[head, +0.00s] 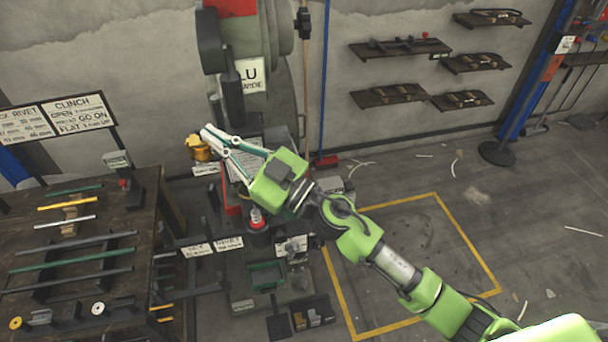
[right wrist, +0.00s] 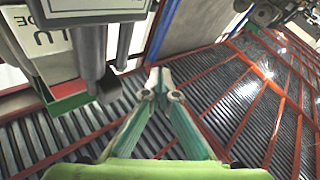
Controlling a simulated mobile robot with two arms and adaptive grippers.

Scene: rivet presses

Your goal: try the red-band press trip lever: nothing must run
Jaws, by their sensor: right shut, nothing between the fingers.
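In the right wrist view the press's grey parts (right wrist: 92,50) and placard (right wrist: 40,38) fill the upper left. My right gripper (head: 208,134) is in front of the press's lower part, its fingers pointing left; they are together and empty in the right wrist view (right wrist: 159,85). A thin red part (head: 227,193) shows below the fingers; I cannot tell whether it is the trip lever. My left gripper is out of view.
A dark workbench (head: 150,215) with rods and strips stands left. A yellow part (head: 198,148) is close to the fingertips. A red-topped post (head: 257,219) stands below my gripper. Wall shelves (head: 400,48) are at the upper right. The yellow-marked floor (head: 415,230) is partly under my arm.

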